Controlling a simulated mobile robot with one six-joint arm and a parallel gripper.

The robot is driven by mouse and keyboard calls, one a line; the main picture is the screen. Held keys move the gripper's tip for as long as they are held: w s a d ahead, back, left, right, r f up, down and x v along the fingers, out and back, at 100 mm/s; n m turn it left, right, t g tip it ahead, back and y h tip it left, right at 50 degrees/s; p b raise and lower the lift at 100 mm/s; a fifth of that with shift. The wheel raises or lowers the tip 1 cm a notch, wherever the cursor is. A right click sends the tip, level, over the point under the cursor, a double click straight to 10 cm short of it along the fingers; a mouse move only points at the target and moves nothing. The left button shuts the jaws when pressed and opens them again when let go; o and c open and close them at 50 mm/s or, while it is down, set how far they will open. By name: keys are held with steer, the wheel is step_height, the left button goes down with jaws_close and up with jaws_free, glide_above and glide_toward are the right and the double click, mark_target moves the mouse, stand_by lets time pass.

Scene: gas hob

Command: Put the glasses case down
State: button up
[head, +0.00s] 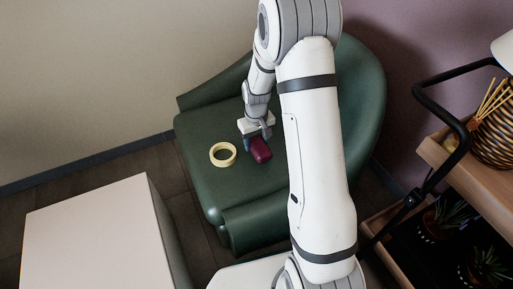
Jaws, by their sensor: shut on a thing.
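The glasses case (260,150) is a small dark red, rounded box over the seat of a green armchair (210,185). My gripper (259,136) points down and is shut on the case at its upper end. The case is at or just above the seat; I cannot tell whether it touches. Part of the case is hidden by my gripper's fingers.
A pale yellow ring, like a tape roll (223,154), lies on the seat just left of the case. A white table (95,235) stands at the lower left. A wooden shelf cart (470,165) with a woven vase (493,130) and plants is at the right.

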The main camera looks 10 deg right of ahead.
steer(key=shift+f, duration=1.2)
steer(key=shift+f+b, duration=0.2)
steer(key=shift+b, duration=0.1)
steer(key=o, duration=1)
